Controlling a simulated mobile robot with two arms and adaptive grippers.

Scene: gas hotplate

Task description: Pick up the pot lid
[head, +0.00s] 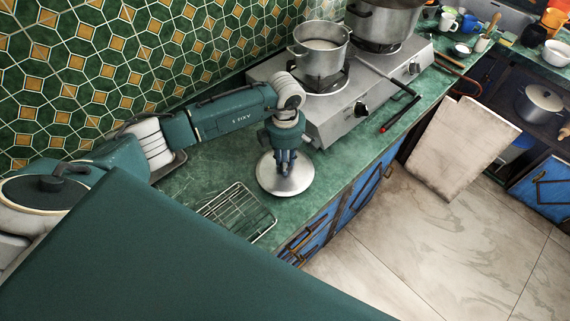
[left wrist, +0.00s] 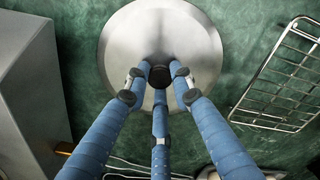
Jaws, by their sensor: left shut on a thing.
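The pot lid (head: 271,180) is a round, shiny metal disc at the green counter, left of the gas hotplate in the head view. It also shows in the left wrist view (left wrist: 200,35), with a dark knob (left wrist: 160,76) at its middle. My left gripper (head: 285,160) points down over the lid's middle. In the left wrist view its blue fingers (left wrist: 160,85) are shut around the knob. I cannot tell whether the lid touches the counter or is slightly above it. My right gripper is not in view.
A wire rack (head: 238,213) lies on the counter just left of the lid. The gas hotplate (head: 330,125) stands to the right, with an open pot (head: 318,58) and a larger pot (head: 384,22) on it. Tongs or a similar red-tipped tool (head: 400,113) lie by its front.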

